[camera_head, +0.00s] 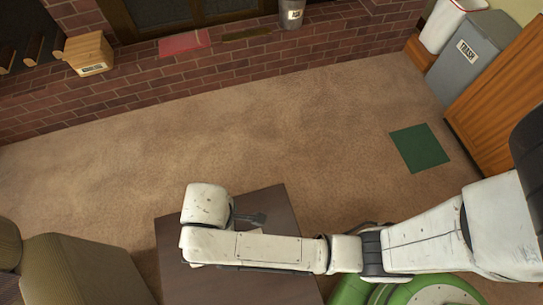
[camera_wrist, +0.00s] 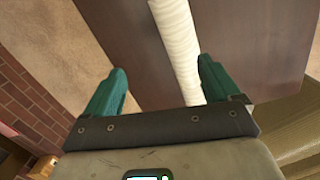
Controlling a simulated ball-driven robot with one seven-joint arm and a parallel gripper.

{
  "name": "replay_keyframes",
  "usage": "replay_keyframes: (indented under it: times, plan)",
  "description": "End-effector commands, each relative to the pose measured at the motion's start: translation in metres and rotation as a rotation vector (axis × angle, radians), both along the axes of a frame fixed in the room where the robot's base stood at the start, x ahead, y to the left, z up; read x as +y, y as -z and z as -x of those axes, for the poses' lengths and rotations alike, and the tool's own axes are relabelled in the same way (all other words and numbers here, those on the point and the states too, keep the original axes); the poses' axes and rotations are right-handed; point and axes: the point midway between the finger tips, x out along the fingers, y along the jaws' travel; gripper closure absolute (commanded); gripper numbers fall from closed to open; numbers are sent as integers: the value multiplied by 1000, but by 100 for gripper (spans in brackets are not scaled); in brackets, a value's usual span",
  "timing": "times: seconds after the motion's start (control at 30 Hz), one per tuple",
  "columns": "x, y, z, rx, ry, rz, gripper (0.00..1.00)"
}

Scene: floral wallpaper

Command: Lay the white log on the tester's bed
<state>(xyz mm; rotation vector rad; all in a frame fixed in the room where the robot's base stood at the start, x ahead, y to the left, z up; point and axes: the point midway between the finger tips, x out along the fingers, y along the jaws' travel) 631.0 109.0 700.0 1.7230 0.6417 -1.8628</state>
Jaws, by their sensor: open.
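The white log (camera_wrist: 178,40) is a pale, ridged cylinder on a dark brown table top (camera_wrist: 240,50). In the wrist view it runs from the top edge down between my gripper's green fingers and behind the palm. My gripper (camera_wrist: 161,66) is open, with a gap between each finger and the log; the right finger is nearer it. In the head view, my gripper (camera_head: 250,217) is small and dark over the table (camera_head: 230,287), and my arm mostly covers the log's area. I cannot make out the tester's bed in either view.
A brick ledge along the back holds a labelled wooden box (camera_head: 88,53), a red flat item (camera_head: 184,43) and a grey bin (camera_head: 291,14). A grey trash bin (camera_head: 468,60) stands at right. A green mat (camera_head: 419,147) lies on open carpet. An armchair (camera_head: 80,268) is left of the table.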

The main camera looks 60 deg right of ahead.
Motion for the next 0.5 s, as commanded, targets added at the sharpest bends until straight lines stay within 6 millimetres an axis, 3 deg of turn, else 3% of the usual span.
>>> replay_keyframes:
  times: [0.03, 0.2, 0.33, 0.5]
  plan:
    - [-27, -2, 6, -10, 82, -8, 10]
    - [-98, -15, 33, -63, 338, -34, 10]
    - [-142, -29, 59, -107, 518, -44, 10]
    - [-175, -46, 88, -148, 680, -47, 10]
